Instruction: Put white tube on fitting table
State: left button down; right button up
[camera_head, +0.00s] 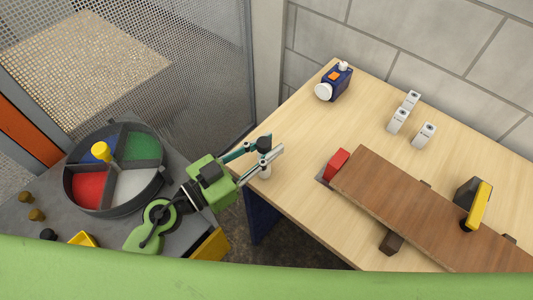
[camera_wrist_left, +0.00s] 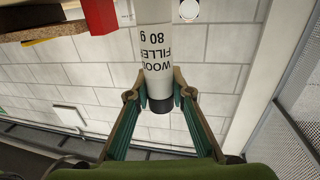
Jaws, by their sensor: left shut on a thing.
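The white tube (camera_wrist_left: 155,50) has a black cap and dark "WOOD FILLER 80 g" lettering that reads upside down in the left wrist view. My left gripper (camera_wrist_left: 160,95) is shut on it near the cap. In the head view my left gripper (camera_head: 271,150) is at the left edge of the light wooden fitting table (camera_head: 300,200). A small pale part of the tube (camera_head: 265,172) shows below the fingers, and the rest is hidden. I cannot tell whether the tube touches the tabletop. My right gripper is not in view.
The table's left part is clear. A divided round tray (camera_head: 120,205) stands on the grey surface at left.

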pick_arm(q)
jog(key=shift+f, duration=0.6)
jog(key=shift+r, duration=0.1)
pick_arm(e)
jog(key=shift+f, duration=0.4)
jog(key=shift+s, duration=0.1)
pick_arm(q)
jog(key=c, duration=1.8)
grip_release()
jog(key=shift+f, duration=0.2)
jog(key=shift+r, duration=0.1)
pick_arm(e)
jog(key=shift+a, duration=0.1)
